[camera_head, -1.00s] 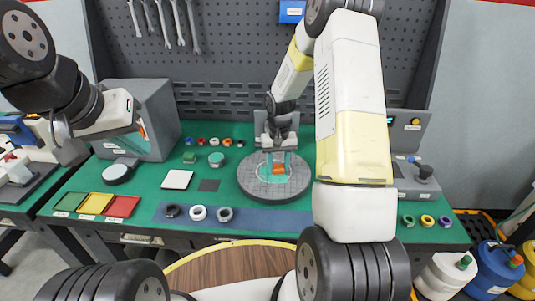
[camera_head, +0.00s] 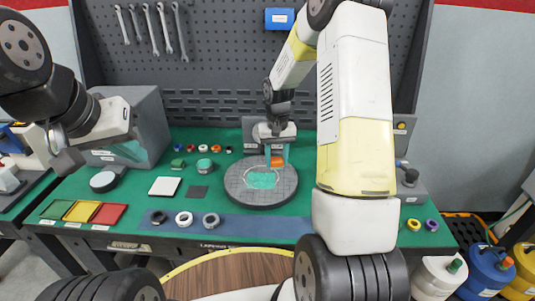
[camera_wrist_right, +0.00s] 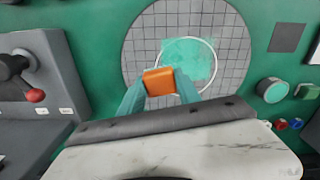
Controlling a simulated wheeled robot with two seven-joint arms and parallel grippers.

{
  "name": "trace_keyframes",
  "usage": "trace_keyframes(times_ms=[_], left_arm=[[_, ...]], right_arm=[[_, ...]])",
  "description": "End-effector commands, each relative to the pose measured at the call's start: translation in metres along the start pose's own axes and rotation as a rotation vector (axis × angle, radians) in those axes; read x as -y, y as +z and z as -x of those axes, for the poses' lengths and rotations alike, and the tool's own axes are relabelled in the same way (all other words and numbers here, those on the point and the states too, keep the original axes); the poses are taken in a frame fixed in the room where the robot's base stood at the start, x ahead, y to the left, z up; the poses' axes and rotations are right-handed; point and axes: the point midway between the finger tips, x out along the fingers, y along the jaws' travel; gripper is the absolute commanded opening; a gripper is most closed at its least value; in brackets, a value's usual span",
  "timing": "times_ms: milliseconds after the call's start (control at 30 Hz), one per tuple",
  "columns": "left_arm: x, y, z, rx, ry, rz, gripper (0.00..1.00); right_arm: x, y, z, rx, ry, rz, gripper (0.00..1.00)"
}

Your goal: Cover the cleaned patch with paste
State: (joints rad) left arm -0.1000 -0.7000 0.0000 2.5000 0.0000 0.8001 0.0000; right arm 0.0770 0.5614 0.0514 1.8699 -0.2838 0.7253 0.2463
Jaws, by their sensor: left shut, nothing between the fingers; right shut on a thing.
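A round grey disc (camera_head: 240,195) with a grid lies on the green bench; it also shows in the right wrist view (camera_wrist_right: 140,62). A teal patch of paste (camera_head: 262,180) lies on it, inside and slightly beyond a white circle outline. In the right wrist view the paste (camera_wrist_right: 188,57) fills much of the circle, with a bare strip along its lower edge. My right gripper (camera_head: 277,160) is shut on an orange block (camera_wrist_right: 159,82) at the edge of the circle. Whether the block touches the disc is unclear. My left gripper (camera_head: 132,150) is shut and empty at the left, by a grey box.
A white square (camera_head: 165,186), a dark square (camera_head: 198,192) and a green-topped jar (camera_head: 204,165) are left of the disc. Several rings lie on a blue strip (camera_head: 250,224) in front. A machine with levers (camera_head: 410,180) stands at the right, and a pegboard (camera_head: 230,80) behind.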

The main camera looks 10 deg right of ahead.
Motion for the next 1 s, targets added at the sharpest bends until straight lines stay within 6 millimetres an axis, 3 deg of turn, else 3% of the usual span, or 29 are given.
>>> trace_keyframes(times_ms=[300, 1000], left_arm=[[0.000, 0.000, 0.000, 0.000, 0.000, 0.000, 0.00], [0.000, 0.000, 0.000, 0.000, 0.000, 0.000, 0.00]], right_arm=[[0.002, 0.001, 0.023, -0.001, -0.001, -0.001, 0.02], [0.002, 0.002, 0.023, 0.000, 0.000, -0.001, 0.02]])
